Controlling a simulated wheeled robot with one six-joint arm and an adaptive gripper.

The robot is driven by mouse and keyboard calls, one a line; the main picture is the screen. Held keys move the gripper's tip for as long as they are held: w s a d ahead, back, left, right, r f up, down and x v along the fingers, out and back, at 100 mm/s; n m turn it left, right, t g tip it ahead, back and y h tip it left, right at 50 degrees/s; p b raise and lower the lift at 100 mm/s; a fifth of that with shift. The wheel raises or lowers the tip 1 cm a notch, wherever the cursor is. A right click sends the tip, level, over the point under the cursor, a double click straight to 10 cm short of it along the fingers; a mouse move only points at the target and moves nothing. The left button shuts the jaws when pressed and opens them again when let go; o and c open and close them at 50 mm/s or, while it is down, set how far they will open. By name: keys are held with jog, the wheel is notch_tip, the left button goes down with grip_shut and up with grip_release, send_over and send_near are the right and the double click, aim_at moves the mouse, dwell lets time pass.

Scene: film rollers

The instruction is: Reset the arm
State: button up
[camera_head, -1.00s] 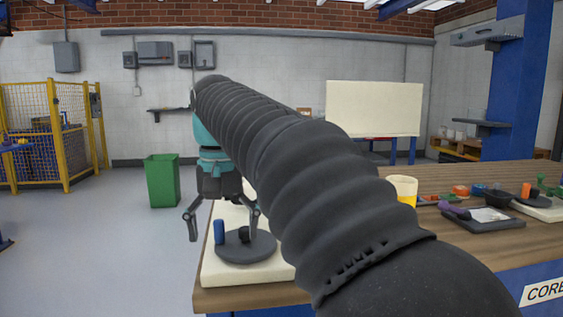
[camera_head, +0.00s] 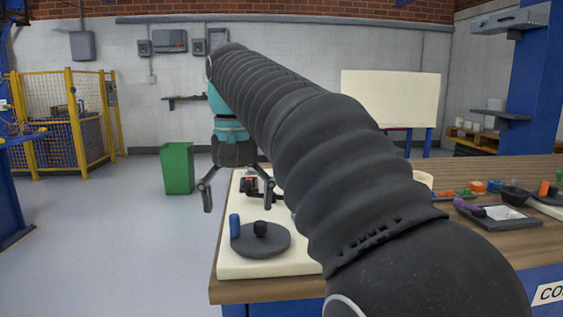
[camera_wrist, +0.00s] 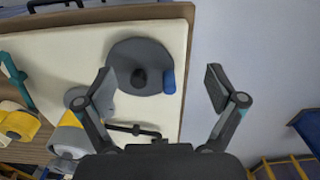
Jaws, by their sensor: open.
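My gripper (camera_head: 238,203) is open and empty, hanging fingers-down from my arm above the left part of the wooden table (camera_head: 235,290). A cream board (camera_head: 238,263) lies on the table's left end. On it is a dark grey round disc (camera_head: 270,245) with a black knob (camera_head: 260,228), and a blue cylinder (camera_head: 235,226) stands at the disc's left edge. In the wrist view the fingers (camera_wrist: 160,88) are spread wide. The disc (camera_wrist: 125,50) and blue cylinder (camera_wrist: 168,80) show between and beyond them, with no visible grip on either.
Yellow rollers (camera_wrist: 18,122) show at the left of the wrist view. A dark tray (camera_head: 515,222) and small coloured parts are on the table's right. A green bin (camera_head: 177,168) and a yellow fence (camera_head: 72,125) stand back left. The floor left of the table is clear.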

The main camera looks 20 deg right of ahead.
jog(key=s+f+n+t, duration=0.1)
jog(key=s+f+t, duration=0.1)
jog(key=s+f, duration=0.6)
jog(key=s+f+n+t, duration=0.2)
jog(key=s+f, duration=0.6)
jog(key=f, duration=0.7)
jog(key=shift+s+d+n+t, duration=0.25)
jog(key=shift+d+n+t, duration=0.1)
jog(key=shift+t, duration=0.45)
jog(key=shift+r, duration=0.15)
